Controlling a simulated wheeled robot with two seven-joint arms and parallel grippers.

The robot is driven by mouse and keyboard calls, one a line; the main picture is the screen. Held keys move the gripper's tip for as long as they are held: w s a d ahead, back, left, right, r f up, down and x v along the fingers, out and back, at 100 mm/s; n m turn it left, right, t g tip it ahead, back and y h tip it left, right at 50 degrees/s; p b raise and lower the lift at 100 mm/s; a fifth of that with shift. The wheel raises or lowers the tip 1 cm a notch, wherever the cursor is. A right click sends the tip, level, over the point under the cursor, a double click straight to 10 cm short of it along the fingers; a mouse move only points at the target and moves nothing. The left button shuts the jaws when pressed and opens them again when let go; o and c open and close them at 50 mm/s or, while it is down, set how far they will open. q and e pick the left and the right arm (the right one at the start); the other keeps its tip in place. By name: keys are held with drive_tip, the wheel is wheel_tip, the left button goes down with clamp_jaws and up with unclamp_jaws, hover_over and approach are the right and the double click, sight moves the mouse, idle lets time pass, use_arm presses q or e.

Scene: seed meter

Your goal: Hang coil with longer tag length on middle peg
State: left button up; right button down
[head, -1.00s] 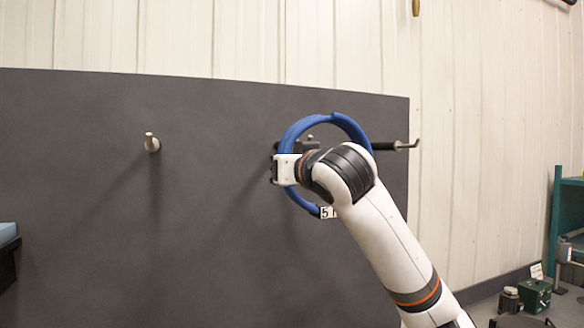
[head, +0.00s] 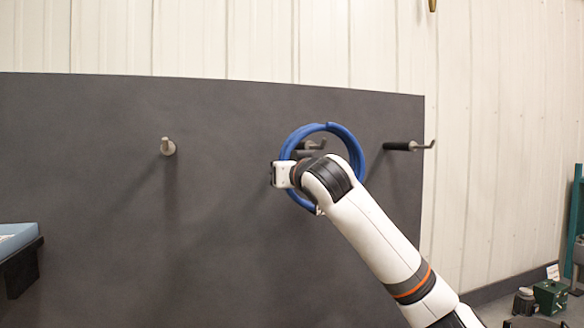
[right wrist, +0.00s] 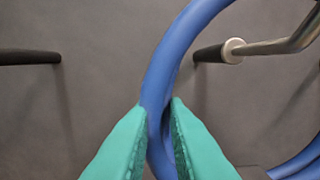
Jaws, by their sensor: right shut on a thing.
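A blue ring-shaped coil (head: 358,158) is held upright in front of the dark board. My right gripper (head: 274,174) is shut on its left side; in the right wrist view its teal fingers (right wrist: 160,108) clamp the blue tube (right wrist: 165,62). The middle peg (head: 312,146) shows inside the ring's outline in the head view. In the wrist view a peg with a silver bent tip (right wrist: 275,46) shows inside the loop; I cannot tell how far it passes through. A small white tag (head: 319,210) at the coil's bottom is mostly hidden by my arm. My left gripper is not in view.
The left peg (head: 168,147) and right peg (head: 408,146) are bare. A dark peg (right wrist: 30,58) shows at the wrist view's left. A blue-topped tray (head: 15,238) stands at lower left. Green equipment (head: 550,296) sits at the far right.

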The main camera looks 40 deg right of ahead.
drive_tip(key=shift+p+x, duration=0.3)
drive_tip(key=shift+x, duration=0.5)
drive_tip(key=shift+w+d+f+b, duration=0.1)
drive_tip(key=shift+w+f+b, duration=0.3)
drive_tip(key=shift+f, duration=0.3)
drive_tip(key=shift+w+d+f+b, duration=0.1)
drive_tip(key=shift+w+f+b, duration=0.25)
drive_tip(key=shift+f, duration=0.3)
drive_tip(key=c, duration=1.4)
unclamp_jaws()
drive_tip(key=shift+s, duration=0.1)
drive_tip(key=shift+o, duration=0.2)
drive_tip(key=shift+f, duration=0.1)
drive_tip(key=b+v, duration=0.4)
drive_tip(key=v, duration=0.6)
